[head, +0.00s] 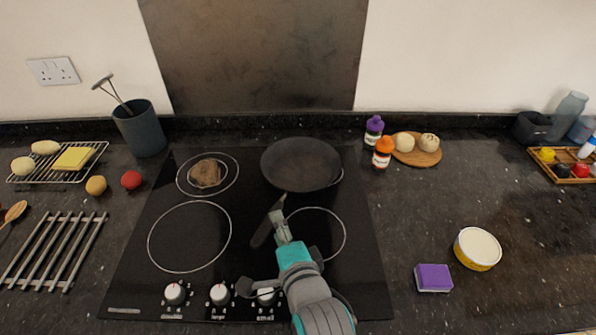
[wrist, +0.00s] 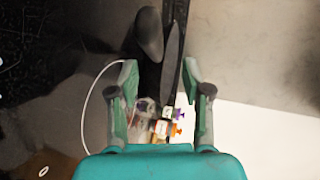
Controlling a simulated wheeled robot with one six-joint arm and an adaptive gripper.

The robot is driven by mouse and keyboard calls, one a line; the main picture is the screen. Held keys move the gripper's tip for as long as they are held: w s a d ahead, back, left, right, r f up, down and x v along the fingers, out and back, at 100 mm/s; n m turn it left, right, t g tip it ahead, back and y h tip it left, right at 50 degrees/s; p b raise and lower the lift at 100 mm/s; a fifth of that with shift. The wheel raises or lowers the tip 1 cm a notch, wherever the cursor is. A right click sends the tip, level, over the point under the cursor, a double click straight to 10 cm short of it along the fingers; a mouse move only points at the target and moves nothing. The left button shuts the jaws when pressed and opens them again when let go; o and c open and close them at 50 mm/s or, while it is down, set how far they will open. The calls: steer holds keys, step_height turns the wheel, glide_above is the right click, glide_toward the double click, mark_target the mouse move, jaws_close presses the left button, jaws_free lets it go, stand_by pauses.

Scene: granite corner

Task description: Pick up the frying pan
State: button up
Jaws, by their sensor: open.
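The dark frying pan (head: 301,163) rests on the black hob at the back right, partly over a ring. Its dark handle (head: 265,228) points toward the front and slightly left. My gripper (head: 279,222) is beside the handle, close to its right side in the head view. In the wrist view my gripper (wrist: 159,80) is open, its two fingers apart. The rounded dark handle (wrist: 150,35) shows at the top, in line with the gap between the fingers. I cannot tell whether a finger touches it. The pan body is not clear in the wrist view.
A brown item (head: 206,173) lies on the rear left ring. Bottles (head: 382,153) and a round board (head: 424,157) stand right of the pan. A purple sponge (head: 433,278) and a yellow tub (head: 478,249) lie at the front right. The front left ring is clear.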

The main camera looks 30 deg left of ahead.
steer(key=shift+x, duration=3.05)
steer(key=shift+d+f, duration=0.1)
steer(key=shift+f, duration=0.1)
jaws_close()
